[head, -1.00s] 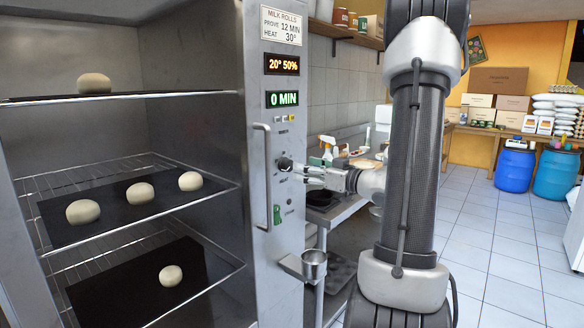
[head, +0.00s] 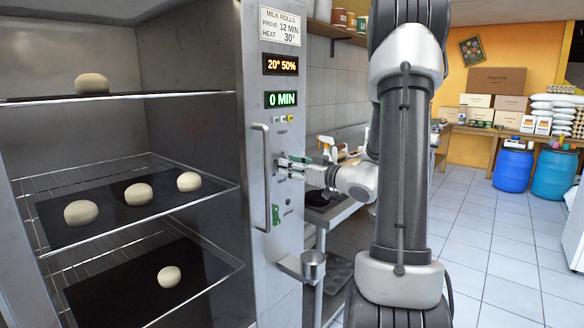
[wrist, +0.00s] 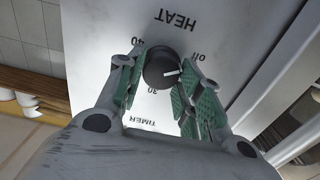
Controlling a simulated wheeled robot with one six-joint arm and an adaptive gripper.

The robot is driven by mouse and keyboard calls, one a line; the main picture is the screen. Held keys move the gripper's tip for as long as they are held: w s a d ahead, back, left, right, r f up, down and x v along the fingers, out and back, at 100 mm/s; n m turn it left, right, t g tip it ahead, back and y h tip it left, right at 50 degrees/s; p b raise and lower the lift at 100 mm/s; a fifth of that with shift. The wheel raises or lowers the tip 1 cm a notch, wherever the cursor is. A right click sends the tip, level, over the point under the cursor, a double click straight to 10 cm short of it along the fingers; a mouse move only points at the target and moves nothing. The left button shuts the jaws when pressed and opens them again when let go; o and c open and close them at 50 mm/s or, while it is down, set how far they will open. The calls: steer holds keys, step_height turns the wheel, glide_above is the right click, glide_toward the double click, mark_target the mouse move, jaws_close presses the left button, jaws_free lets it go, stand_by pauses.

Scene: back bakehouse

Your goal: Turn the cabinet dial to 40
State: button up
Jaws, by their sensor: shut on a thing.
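The cabinet dial (wrist: 160,66) is a dark round knob with a white pointer line, on a pale metal panel under the word HEAT, which reads upside down in the wrist view. The marks off, 40 and 30 stand around it. The pointer points right in that view, about towards off and away from 40. My gripper (wrist: 160,84) has its green-padded fingers on either side of the dial and is shut on it. In the head view my gripper (head: 284,166) reaches the cabinet's front panel from the right, and its fingers mostly hide the dial.
The cabinet's displays (head: 281,64) read 20° 50% and 0 MIN. A card (head: 280,26) says prove 12 min, heat 30°. A vertical door handle (head: 263,177) stands left of the dial. Dough balls (head: 138,194) sit on the shelves.

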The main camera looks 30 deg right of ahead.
steer(key=shift+m, duration=0.3)
steer(key=n, duration=1.6)
steer(key=f+n, duration=0.1)
steer(key=n, duration=0.7)
steer(key=shift+s+a+n, duration=0.15)
steer(key=shift+a+n, duration=0.05)
steer(key=shift+n, duration=0.2)
stand_by(1.9)
stand_by(0.5)
steer(key=o, duration=1)
steer(key=shift+r, duration=0.15)
